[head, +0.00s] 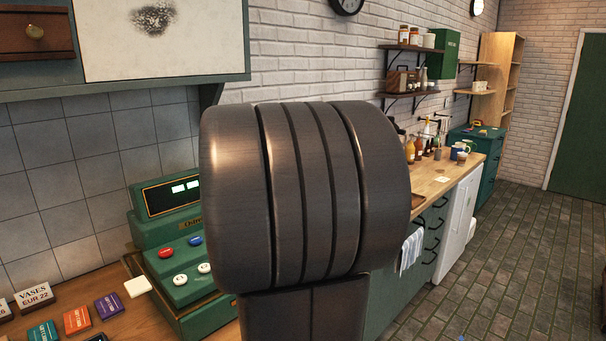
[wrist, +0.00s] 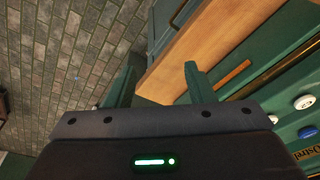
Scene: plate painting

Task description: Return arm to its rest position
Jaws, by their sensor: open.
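My gripper (wrist: 158,88) shows in the wrist view with its two green fingers spread wide apart. Nothing is between them, and past them lie a wooden counter edge and the brick floor. A dark ribbed part of my arm (head: 305,195) fills the middle of the head view and hides what is behind it. My gripper does not show in the head view.
A green cash register (head: 165,235) stands on the wooden counter at the left; part of it also shows in the wrist view (wrist: 290,85). Price signs (head: 36,297) and coloured cards (head: 77,320) lie left of it. A counter with bottles (head: 440,178) runs along the back wall. The brick floor (head: 500,260) is open at right.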

